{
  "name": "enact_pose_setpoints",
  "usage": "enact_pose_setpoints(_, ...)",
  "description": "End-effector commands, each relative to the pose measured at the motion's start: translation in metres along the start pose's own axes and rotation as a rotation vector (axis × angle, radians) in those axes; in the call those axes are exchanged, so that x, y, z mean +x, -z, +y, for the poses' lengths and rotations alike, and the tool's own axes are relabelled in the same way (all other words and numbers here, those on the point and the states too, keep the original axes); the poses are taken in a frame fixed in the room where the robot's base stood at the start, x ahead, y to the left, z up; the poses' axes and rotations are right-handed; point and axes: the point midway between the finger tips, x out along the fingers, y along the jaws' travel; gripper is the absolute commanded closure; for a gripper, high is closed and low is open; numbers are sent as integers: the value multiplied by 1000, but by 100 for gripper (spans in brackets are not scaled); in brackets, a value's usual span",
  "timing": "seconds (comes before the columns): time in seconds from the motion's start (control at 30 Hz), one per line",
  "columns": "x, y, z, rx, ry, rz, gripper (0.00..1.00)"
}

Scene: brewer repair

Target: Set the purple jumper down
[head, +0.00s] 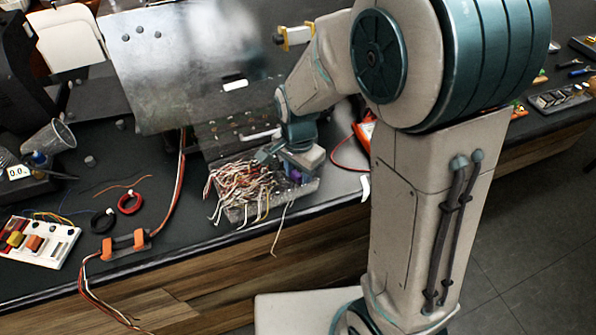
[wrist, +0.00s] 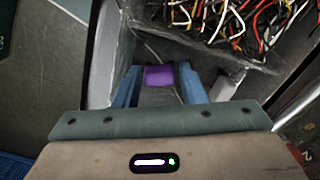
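The purple jumper (wrist: 158,76) sits between the two blue fingertips of my gripper (wrist: 160,78) in the wrist view, with the fingers close on both its sides. The gripper appears shut on it. In the head view the purple jumper (head: 295,175) shows just below my gripper (head: 288,167), at the right end of a grey tray (head: 238,214) heaped with loose wires. The wires lie to its left. Whether the jumper touches the tray's floor is hard to tell.
The wire bundle (wrist: 235,20) fills the top right of the wrist view. A large metal panel (head: 185,75) stands behind the tray. Black and red wire rings (head: 129,202), an orange-ended cable (head: 125,245) and a component board (head: 38,242) lie to the left. The bench's front edge is close.

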Motion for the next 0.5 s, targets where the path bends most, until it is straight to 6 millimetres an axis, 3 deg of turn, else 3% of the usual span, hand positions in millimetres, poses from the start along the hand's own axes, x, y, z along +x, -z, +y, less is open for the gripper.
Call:
enact_pose_setpoints(0.27,-9,0,-1,0,3,1,63)
enact_pose_setpoints(0.5,-57,0,-1,0,7,2,63)
